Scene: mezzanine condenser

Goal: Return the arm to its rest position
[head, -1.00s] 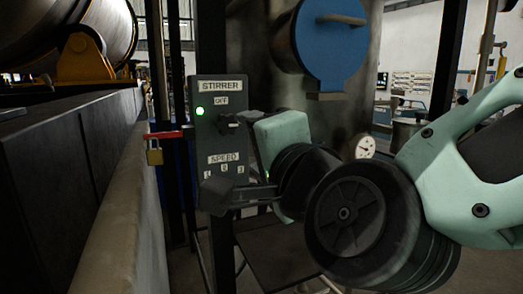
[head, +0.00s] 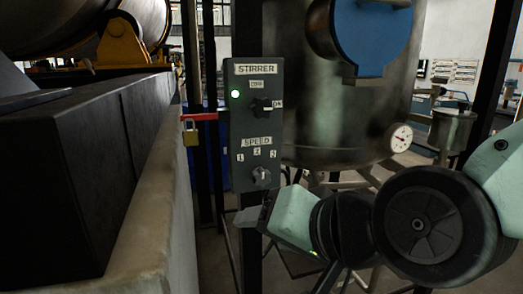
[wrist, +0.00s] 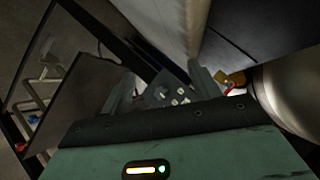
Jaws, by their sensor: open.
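My arm is mint green with dark joints, at the lower right of the head view. My gripper (head: 250,214) is just below the stirrer control box (head: 256,120), apart from the speed knob as far as I can tell. In the wrist view the two fingers of my gripper (wrist: 160,85) stand apart with nothing held between them. The box, with its pale labels, shows between and beyond them. On the box a green lamp is lit, the upper switch (head: 262,106) sits by the ON label, and the speed knob (head: 261,177) is below the numbers.
A brass padlock (head: 191,133) on a red hasp hangs left of the box. A dark beam on a pale ledge (head: 150,230) runs along the left. A steel vessel (head: 345,110) with a blue cover and a gauge (head: 401,138) stands behind. Pipes and frame legs are below it.

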